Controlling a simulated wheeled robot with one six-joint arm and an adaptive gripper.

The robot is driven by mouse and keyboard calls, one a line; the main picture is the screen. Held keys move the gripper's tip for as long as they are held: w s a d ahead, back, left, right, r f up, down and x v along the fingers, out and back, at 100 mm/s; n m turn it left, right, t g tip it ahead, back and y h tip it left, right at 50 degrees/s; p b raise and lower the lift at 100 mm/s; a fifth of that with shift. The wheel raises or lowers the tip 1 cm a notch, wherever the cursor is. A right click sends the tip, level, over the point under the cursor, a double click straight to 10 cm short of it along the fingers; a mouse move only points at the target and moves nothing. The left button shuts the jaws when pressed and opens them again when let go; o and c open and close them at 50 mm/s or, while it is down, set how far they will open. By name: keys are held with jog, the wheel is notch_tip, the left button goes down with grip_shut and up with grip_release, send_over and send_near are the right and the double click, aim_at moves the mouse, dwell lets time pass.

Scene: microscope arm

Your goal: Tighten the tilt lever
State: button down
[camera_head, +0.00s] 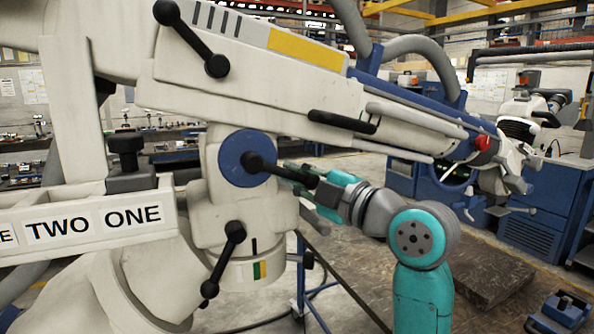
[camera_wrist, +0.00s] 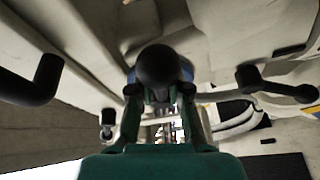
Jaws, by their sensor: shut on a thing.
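The tilt lever (camera_head: 262,162), a black lever with a round knob, comes out of a blue disc (camera_head: 234,158) on the side of the cream microscope arm's joint. It slopes down to the right. My gripper (camera_head: 308,182) reaches it from the right and is shut on it near its knob end. In the wrist view, the black knob (camera_wrist: 158,66) fills the space between the fingertips of my gripper (camera_wrist: 160,98). The knob hides most of the lever's shaft and part of the blue disc there.
Another black lever (camera_head: 192,38) sits on the upper arm, and one more (camera_head: 223,258) hangs below the joint. A black handle (camera_head: 342,122) runs along the upper arm. A dark-topped table (camera_head: 480,262) stands behind my arm. Blue cabinets (camera_head: 545,210) stand at the right.

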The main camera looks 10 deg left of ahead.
jog(key=shift+s+a+f+m+t, duration=0.35)
jog(key=shift+a+f+m+t, duration=0.35)
jog(key=shift+m, duration=1.15)
jog(key=shift+s+a+f+m+t, duration=0.45)
jog(key=shift+f+m+t, duration=0.35)
jog(key=shift+m, duration=1)
jog(key=shift+s+a+f+m+t, duration=0.3)
jog(key=shift+a+f+m+t, duration=0.4)
jog(key=shift+m, duration=1.15)
jog(key=shift+d+f, duration=0.1)
jog(key=shift+f, duration=0.1)
jog(key=c, duration=1.1)
grip_release()
jog(key=shift+r, duration=0.1)
jog(key=shift+s, duration=0.1)
jog(key=v, duration=1.2)
jog(key=shift+r, duration=0.15)
